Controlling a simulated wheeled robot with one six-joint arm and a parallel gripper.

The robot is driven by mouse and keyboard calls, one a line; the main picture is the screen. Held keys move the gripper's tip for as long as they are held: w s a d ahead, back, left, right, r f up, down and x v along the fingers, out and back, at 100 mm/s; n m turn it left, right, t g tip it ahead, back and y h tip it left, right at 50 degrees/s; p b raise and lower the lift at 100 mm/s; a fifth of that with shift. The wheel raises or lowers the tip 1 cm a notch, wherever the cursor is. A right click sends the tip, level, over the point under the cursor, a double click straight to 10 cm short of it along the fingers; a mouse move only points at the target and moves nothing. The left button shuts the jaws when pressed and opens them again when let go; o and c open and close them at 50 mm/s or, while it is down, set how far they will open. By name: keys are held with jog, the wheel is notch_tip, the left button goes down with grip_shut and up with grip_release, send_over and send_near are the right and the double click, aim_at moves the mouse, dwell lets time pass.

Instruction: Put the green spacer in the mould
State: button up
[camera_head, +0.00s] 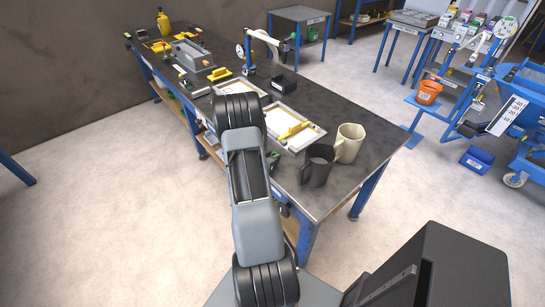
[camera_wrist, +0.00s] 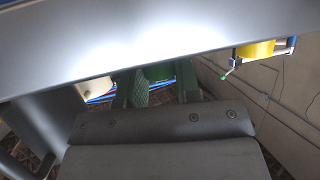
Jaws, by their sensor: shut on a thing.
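In the wrist view my gripper (camera_wrist: 163,88) points away from the camera, its two fingers partly covered by a large pale grey surface across the top. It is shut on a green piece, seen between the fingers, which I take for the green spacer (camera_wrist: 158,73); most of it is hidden. In the head view my arm hides the gripper and the spacer. A grey open box-shaped block, probably the mould (camera_head: 194,58), stands on the far left part of the dark workbench (camera_head: 345,108).
Two shallow trays, a nearer one (camera_head: 291,127) with a yellow bar and a farther one (camera_head: 240,86), lie on the bench. A dark mug (camera_head: 317,165) and a beige mug (camera_head: 350,143) stand near its right end. A black bin (camera_head: 284,82) sits behind. Floor to the left is clear.

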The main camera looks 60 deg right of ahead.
jog(key=shift+f, duration=0.2)
jog(key=o, duration=0.4)
jog(key=shift+f+b, duration=0.1)
jog(key=shift+b, duration=0.2)
jog(key=o, duration=0.5)
jog(key=shift+r+p, duration=0.2)
jog(key=shift+p, duration=0.15)
